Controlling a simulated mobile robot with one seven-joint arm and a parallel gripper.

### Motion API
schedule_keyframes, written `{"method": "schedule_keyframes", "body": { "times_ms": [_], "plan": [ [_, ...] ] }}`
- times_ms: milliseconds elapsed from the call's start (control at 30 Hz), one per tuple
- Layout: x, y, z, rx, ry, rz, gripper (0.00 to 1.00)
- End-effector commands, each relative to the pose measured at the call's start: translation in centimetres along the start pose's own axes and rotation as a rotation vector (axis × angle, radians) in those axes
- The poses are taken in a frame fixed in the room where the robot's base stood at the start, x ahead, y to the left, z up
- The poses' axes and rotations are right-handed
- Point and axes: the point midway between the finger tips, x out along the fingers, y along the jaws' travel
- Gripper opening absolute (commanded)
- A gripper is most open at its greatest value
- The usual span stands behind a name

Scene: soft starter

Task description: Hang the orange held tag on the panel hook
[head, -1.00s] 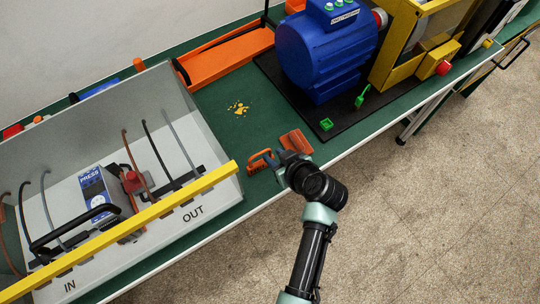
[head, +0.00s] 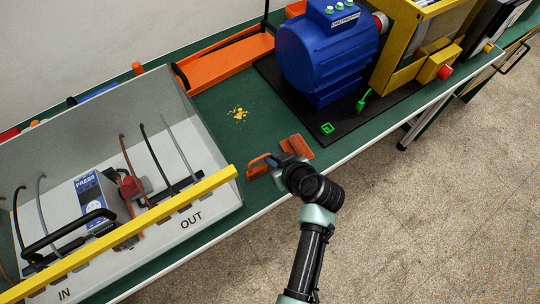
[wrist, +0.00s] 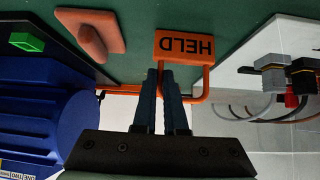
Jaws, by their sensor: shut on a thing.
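The orange tag (wrist: 184,46) has a rectangular plate marked HELD, upside down in the wrist view, and a rod loop. In the head view the tag (head: 257,166) is at the front of the green bench, just right of the grey-white box. My gripper (wrist: 166,78) is shut on the tag's loop, with its dark fingers close together. In the head view my gripper (head: 277,163) is at the tag's right side. Several thin curved wires or hooks, such as a black one (head: 160,149), rise inside the box; I cannot tell which is the panel hook.
The box (head: 215,200) has a yellow front bar (head: 140,231) and IN and OUT labels. A reddish-brown block (head: 297,146) lies beside my gripper. A blue motor (head: 328,60) stands on a black mat at the back right. Clear bench lies around the yellow bits (head: 239,114).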

Motion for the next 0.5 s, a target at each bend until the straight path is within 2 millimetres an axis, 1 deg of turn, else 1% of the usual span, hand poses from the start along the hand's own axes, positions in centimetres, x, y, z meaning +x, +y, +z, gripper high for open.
{"method": "schedule_keyframes", "body": {
  "times_ms": [267,367,500],
  "plan": [
    [-0.3,0.0,-0.3,0.0,0.001,0.0,0.0],
    [-1.2,0.0,-1.3,-0.001,0.001,0.001,0.0],
    [-3.2,0.0,-3.5,-0.002,0.002,0.001,0.0]
  ]
}}
